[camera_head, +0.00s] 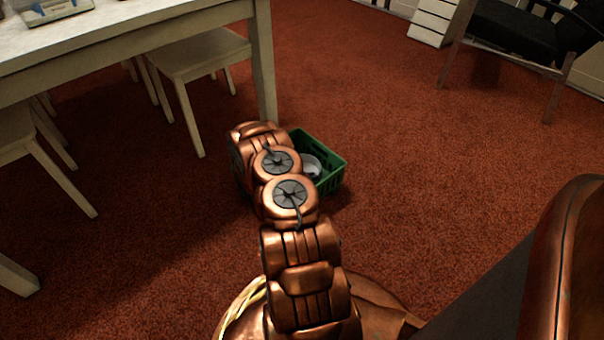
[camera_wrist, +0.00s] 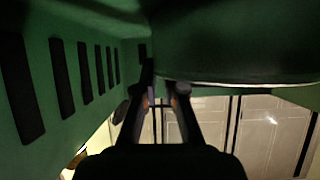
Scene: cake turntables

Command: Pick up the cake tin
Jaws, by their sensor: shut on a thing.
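The cake tin (camera_head: 311,166) is a round, pale grey tin inside a green crate (camera_head: 334,182) on the carpet, partly hidden by my arm in the head view. In the wrist view the tin (camera_wrist: 240,50) is a dark, green-tinted curved surface with a thin pale rim, at the upper right. My gripper (camera_wrist: 166,86) is shut on the tin's edge, one finger to the left of its wall and the other partly hidden by it. My gripper is hidden behind my arm in the head view. Whether the tin touches the crate floor cannot be told.
The crate's slotted wall (camera_wrist: 90,75) is close on the left in the wrist view. A white table (camera_head: 150,30) and a pale chair (camera_head: 196,55) stand beyond the crate to the left. A dark armchair (camera_head: 520,35) is at the far right. Red carpet (camera_head: 420,170) is clear to the right.

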